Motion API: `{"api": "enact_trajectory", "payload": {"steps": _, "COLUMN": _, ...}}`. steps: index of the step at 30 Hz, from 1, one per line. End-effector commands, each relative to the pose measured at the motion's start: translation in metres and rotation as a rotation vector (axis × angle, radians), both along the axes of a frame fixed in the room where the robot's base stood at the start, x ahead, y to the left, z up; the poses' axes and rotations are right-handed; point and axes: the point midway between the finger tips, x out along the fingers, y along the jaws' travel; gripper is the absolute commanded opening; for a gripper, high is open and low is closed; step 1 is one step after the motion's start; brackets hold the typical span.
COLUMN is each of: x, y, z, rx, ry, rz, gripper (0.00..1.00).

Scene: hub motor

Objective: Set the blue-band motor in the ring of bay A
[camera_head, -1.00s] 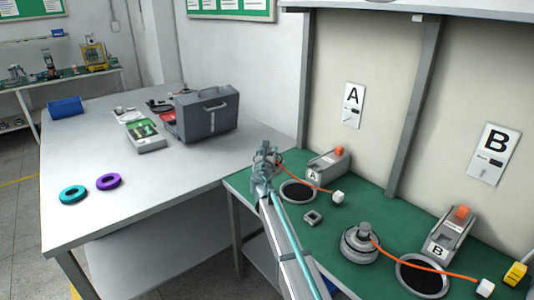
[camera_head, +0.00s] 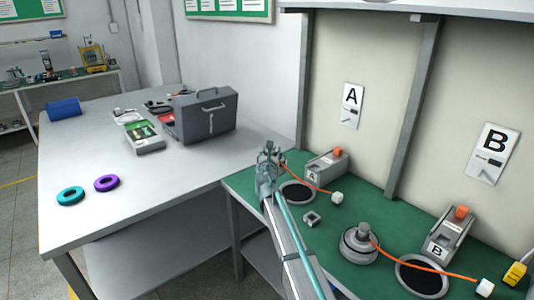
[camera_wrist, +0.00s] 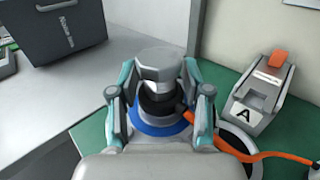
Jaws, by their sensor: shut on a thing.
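My gripper (camera_wrist: 160,98) is shut on the blue-band motor (camera_wrist: 158,128), its fingers on either side. The motor looks upright, with a grey cap on top, a dark body and a blue band low down. An orange cable runs from it to the right. In the head view my gripper (camera_head: 269,158) is beside bay A's ring (camera_head: 297,193), to its upper left; the motor there is mostly hidden. The ring also shows in the wrist view (camera_wrist: 241,140), right of the motor and partly covered. I cannot tell the motor's height above the bench.
Bay A's grey block with an orange lever (camera_head: 328,166) stands behind the ring. The cable ends in a white plug (camera_head: 337,198). A small grey square part (camera_head: 312,219), another motor (camera_head: 360,245) and bay B's ring (camera_head: 422,278) lie to the right. A grey case (camera_head: 206,118) is left.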

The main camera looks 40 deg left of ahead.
Motion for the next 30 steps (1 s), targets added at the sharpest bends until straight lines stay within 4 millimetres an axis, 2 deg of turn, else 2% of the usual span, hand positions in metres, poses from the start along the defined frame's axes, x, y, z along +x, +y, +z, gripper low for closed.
{"api": "enact_trajectory", "payload": {"steps": 18, "x": 0.045, "y": -0.055, "z": 0.003, "rx": 0.000, "ry": -0.002, "rz": -0.003, "gripper": 0.00}}
{"api": "enact_trajectory", "payload": {"steps": 30, "x": 0.067, "y": -0.082, "z": 0.003, "rx": 0.000, "ry": -0.002, "rz": -0.001, "gripper": 0.00}}
